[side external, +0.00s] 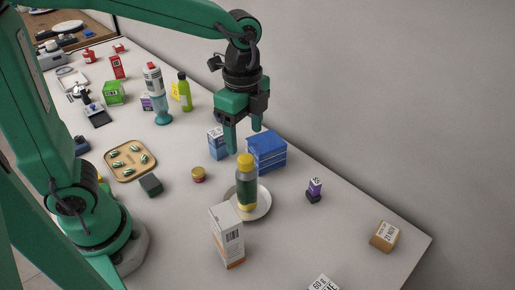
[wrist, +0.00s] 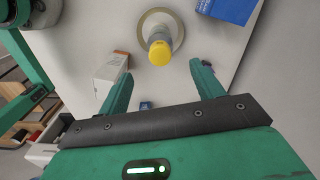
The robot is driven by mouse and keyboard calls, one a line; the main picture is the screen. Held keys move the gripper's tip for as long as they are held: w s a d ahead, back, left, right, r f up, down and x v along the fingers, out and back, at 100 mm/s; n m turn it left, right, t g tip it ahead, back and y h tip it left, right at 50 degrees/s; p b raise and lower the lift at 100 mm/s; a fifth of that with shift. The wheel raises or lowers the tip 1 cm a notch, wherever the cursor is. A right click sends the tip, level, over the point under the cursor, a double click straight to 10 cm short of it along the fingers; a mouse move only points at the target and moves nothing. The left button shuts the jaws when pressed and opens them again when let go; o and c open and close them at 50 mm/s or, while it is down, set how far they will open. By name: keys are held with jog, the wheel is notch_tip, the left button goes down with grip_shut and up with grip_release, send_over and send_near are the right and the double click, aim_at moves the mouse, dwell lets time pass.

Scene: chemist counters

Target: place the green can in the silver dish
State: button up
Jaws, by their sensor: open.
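The green can (side external: 246,180), with yellow bands at its top and bottom, stands upright and appears to rest in the silver dish (side external: 266,204). In the wrist view its yellow top (wrist: 160,53) hides part of the dish (wrist: 178,22). My gripper (side external: 245,141) is open and empty, above the can and apart from it. In the wrist view, the fingers of my gripper (wrist: 161,72) are spread wide, with the can top beyond the tips. The can's base contact is partly hidden by the white carton in the side view.
A white-and-orange carton (side external: 227,236) stands close in front of the dish. Blue boxes (side external: 267,151) stand just behind it. A small jar (side external: 198,174) is to the left, and a purple box (side external: 315,187) to the right. The counter between dish and purple box is clear.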

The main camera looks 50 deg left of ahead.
jog(key=shift+r, duration=0.35)
jog(key=shift+a, duration=0.1)
dwell(0.3)
jog(key=shift+s+a+r+n, duration=0.25)
jog(key=shift+a+n, duration=0.1)
jog(key=shift+n, duration=0.05)
jog(key=s+a+r+n+t, duration=0.2)
jog(key=s+a+n+t, duration=0.3)
jog(key=s+a+n, duration=0.4)
jog(key=a+n, duration=0.1)
jog(key=n, duration=0.4)
jog(key=shift+r+n+t, duration=0.15)
jog(key=shift+n+t, duration=0.15)
